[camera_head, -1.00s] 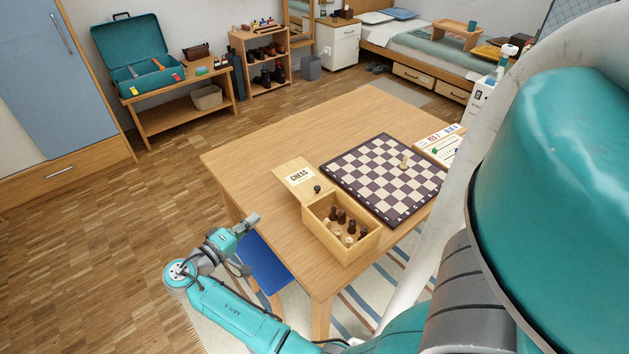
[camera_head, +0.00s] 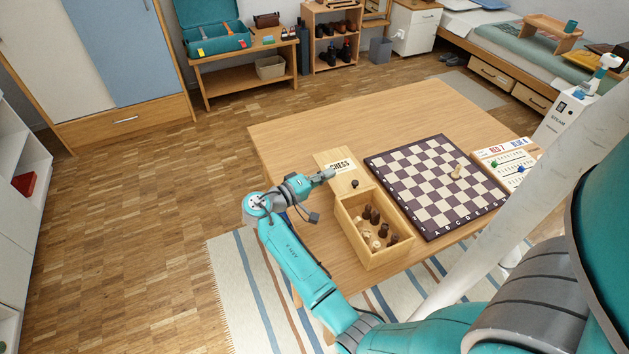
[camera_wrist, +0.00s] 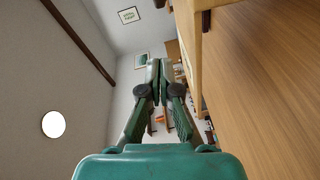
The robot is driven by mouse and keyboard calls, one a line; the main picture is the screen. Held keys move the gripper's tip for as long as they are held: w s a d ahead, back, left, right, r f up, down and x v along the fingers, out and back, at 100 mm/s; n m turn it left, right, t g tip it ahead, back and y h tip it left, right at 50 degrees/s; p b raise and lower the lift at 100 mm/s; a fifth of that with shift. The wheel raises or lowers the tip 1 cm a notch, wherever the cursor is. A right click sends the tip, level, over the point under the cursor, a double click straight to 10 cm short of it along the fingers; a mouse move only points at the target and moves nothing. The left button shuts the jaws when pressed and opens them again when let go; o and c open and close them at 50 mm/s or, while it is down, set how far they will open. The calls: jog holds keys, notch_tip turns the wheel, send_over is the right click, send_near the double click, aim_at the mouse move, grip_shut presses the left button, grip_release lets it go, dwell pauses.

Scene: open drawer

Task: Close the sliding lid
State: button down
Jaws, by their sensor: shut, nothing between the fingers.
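A wooden chess box (camera_head: 376,232) stands open on the table, with several dark and light chess pieces inside. Its sliding lid (camera_head: 335,160), marked CHESS, sticks out from the far end of the box and leaves the inside uncovered. A dark round knob (camera_head: 355,184) shows at the lid's near end. My gripper (camera_head: 331,174) is shut and empty, beside the lid on its left in the head view; I cannot tell whether it touches. In the wrist view my gripper's fingers (camera_wrist: 160,62) are together, and a pale wooden edge (camera_wrist: 188,45) runs close to their right.
The table (camera_head: 300,128) is clear behind and left of the lid. A chessboard (camera_head: 437,185) with a light piece on it lies right of the box. A scoreboard (camera_head: 505,160) lies further right.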

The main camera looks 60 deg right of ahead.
aim_at(342, 187)
jog(key=shift+x, duration=1)
jog(key=shift+s+a+f, duration=0.1)
jog(key=shift+s+f, duration=0.05)
jog(key=shift+s, duration=0.4)
jog(key=shift+s+a+f, duration=0.1)
jog(key=shift+s+a, duration=0.05)
jog(key=shift+s, duration=0.4)
jog(key=shift+s+f, duration=0.2)
jog(key=shift+s, duration=0.6)
jog(key=shift+a, duration=0.1)
